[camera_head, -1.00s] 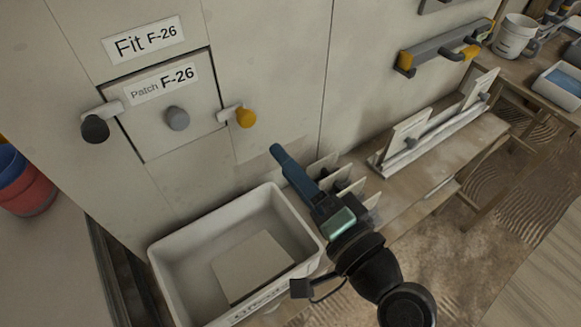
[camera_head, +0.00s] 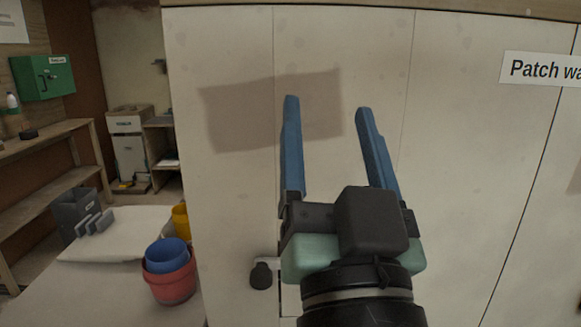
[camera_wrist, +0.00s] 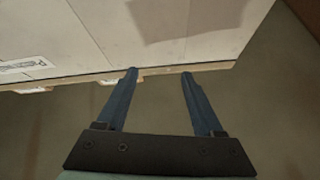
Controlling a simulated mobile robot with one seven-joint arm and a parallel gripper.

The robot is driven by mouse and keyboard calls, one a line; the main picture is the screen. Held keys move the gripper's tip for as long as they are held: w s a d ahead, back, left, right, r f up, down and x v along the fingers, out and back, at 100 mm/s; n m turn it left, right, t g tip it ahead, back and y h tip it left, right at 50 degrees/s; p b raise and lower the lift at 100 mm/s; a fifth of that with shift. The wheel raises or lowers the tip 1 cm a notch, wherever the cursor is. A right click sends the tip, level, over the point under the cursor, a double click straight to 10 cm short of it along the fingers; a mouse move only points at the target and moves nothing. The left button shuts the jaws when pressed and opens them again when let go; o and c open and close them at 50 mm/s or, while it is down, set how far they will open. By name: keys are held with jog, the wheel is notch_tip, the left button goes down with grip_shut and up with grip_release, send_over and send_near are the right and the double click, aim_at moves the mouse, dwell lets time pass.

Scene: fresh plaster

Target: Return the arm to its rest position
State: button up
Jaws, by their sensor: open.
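My gripper (camera_head: 326,105) is raised in front of the pale panelled wall (camera_head: 225,210) in the head view. Its two blue fingers point up and stand well apart, with nothing between them. In the wrist view my gripper (camera_wrist: 158,75) also shows open and empty, with the wall's wooden edge (camera_wrist: 75,80) beyond the fingertips. A darker patch (camera_head: 240,115) on the wall lies behind the fingers. I cannot tell the gap between the fingers and the wall.
A dark knob (camera_head: 261,275) sticks out of the wall low beside my arm. At left are a blue bucket (camera_head: 168,256) in a red bucket (camera_head: 170,287), a yellow bucket (camera_head: 181,220), a grey bin (camera_head: 75,212) and shelves (camera_head: 45,195). A sign (camera_head: 545,69) is at right.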

jog(key=s+a+r+n+t+p, duration=0.1)
jog(key=s+r+p, duration=0.1)
jog(key=r+p, duration=0.4)
jog(key=s+a+r+n+t+p, duration=0.1)
jog(key=r+p, duration=0.6)
jog(key=r, duration=0.9)
jog(key=shift+s+a+r+t+h, duration=0.25)
jog(key=shift+s+a+t+h, duration=0.2)
jog(key=shift+s+a, duration=0.5)
jog(key=shift+s+d, duration=0.15)
jog(key=shift+s, duration=0.05)
